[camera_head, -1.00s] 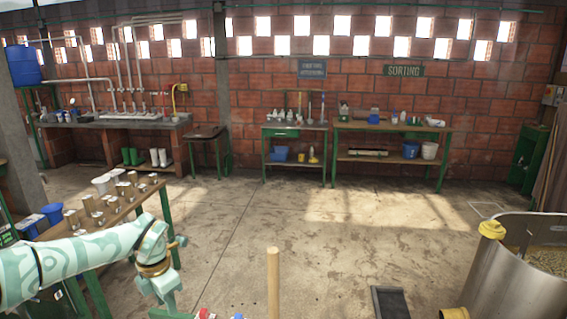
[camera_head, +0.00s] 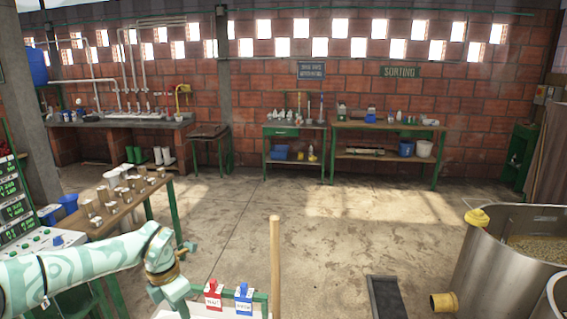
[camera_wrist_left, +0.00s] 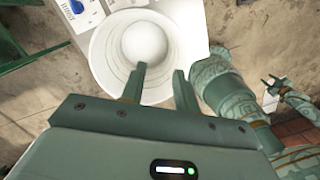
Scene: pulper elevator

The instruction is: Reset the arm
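My left arm comes in from the left in the head view, pale green with a darker pattern. It bends at a gold-ringed joint, and its gripper is out of that picture at the bottom. In the left wrist view my left gripper (camera_wrist_left: 158,70) has its two fingers apart with nothing between them. A white round bowl-like vessel (camera_wrist_left: 105,55) with a pale dome inside lies beyond the fingers; I cannot tell whether they touch it. A patterned green arm shows at the right of that view, with small finger-like parts (camera_wrist_left: 270,83) that may be my right gripper; their state is unclear.
A red-tagged control (camera_head: 213,296) and a blue-tagged control (camera_head: 243,299) stand at the bottom centre, beside a wooden pole (camera_head: 275,265). A bench with several cups (camera_head: 125,208) is at left. A metal tank (camera_head: 495,265) is at right.

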